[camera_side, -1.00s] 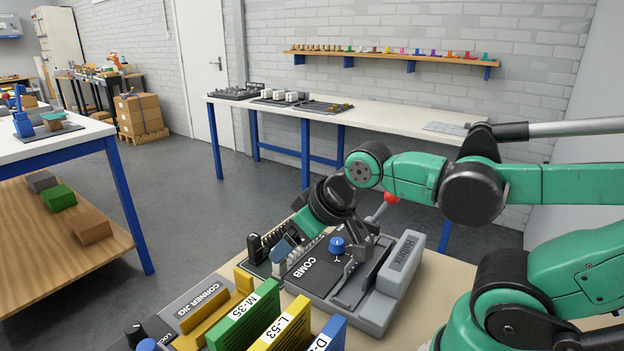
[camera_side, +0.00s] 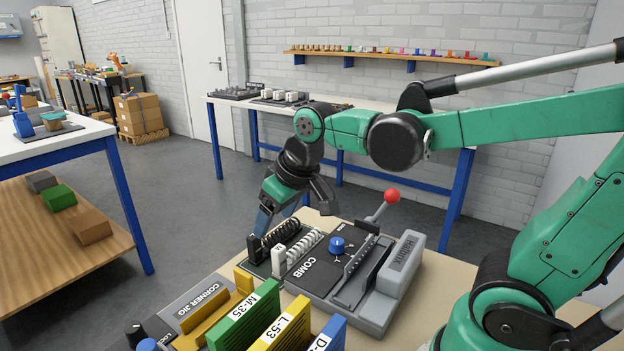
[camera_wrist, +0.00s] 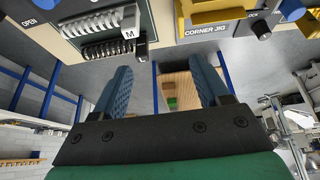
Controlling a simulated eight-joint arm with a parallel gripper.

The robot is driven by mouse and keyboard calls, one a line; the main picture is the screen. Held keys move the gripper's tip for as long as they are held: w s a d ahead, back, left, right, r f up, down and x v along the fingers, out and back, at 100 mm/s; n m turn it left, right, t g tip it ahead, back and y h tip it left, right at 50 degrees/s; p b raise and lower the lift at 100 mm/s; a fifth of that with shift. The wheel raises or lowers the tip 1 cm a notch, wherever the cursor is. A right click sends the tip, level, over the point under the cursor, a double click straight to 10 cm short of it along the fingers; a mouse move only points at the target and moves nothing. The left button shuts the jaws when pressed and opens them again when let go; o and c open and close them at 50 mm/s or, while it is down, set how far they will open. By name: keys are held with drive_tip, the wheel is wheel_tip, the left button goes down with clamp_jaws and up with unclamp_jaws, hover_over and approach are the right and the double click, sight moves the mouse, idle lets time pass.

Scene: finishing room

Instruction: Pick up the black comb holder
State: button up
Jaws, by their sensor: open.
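The black comb holder (camera_side: 277,237), a row of dark coils with a black end block, lies in a dark tray (camera_side: 257,268) beside a white comb holder (camera_side: 303,250). The fingers partly overlap the scene behind, so the exact gap cannot be told. In the wrist view my gripper (camera_wrist: 160,66) has the holder beyond its left finger.
The grey COMB machine (camera_side: 318,272), with a blue knob and a red-balled lever (camera_side: 391,196), stands right of the tray. The corner jig (camera_side: 205,305) and several labelled upright plates (camera_side: 245,316) stand in front. Open floor lies behind the bench.

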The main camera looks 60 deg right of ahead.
sight(253, 236)
drive_tip(key=w+d+f+g, duration=0.1)
drive_tip(key=w+f, duration=0.1)
drive_tip(key=w, duration=0.1)
drive_tip(key=w+d+f+g, duration=0.2)
drive_tip(key=w+f, duration=0.1)
drive_tip(key=w, duration=0.1)
drive_tip(key=w+d+f+g, duration=0.1)
drive_tip(key=w+f, duration=0.1)
drive_tip(key=w, duration=0.1)
drive_tip(key=shift+w+d+f+g, duration=0.2)
drive_tip(key=shift+w+f+g, duration=0.05)
drive_tip(key=shift+g, duration=0.15)
drive_tip(key=shift+w+d+f, duration=0.15)
drive_tip(key=shift+f, duration=3.1)
clamp_jaws()
